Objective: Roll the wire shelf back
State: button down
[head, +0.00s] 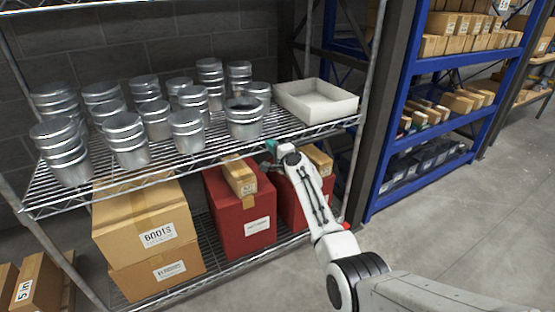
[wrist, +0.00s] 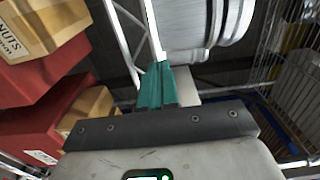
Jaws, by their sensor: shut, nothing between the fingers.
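The wire shelf (head: 185,160) is a silver wire rack with corner posts, standing across the left and middle of the head view. Its upper level holds several round metal duct pieces (head: 127,140) and a white open tray (head: 316,101). My gripper (head: 271,147) is at the front edge of this upper level, right of centre. In the wrist view its teal fingers (wrist: 156,85) are shut together with nothing between them. They point towards the shelf's edge rail (wrist: 150,30), just below a metal duct piece (wrist: 194,22). I cannot tell whether they touch the rail.
Cardboard boxes (head: 150,238) and red boxes (head: 240,208) fill the lower level, close under my gripper. A blue rack (head: 440,68) of boxes stands to the right. A dark block wall (head: 115,48) is behind the shelf. The grey floor (head: 460,215) is clear at front right.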

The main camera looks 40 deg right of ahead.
jog(key=shift+w+d+r+b, duration=0.1)
jog(key=shift+w+r+b, duration=0.05)
jog(key=shift+w, duration=0.3)
jog(key=shift+w+d+r+b, duration=0.1)
jog(key=shift+w+b, duration=0.05)
jog(key=shift+w, duration=0.3)
jog(key=shift+r, duration=0.1)
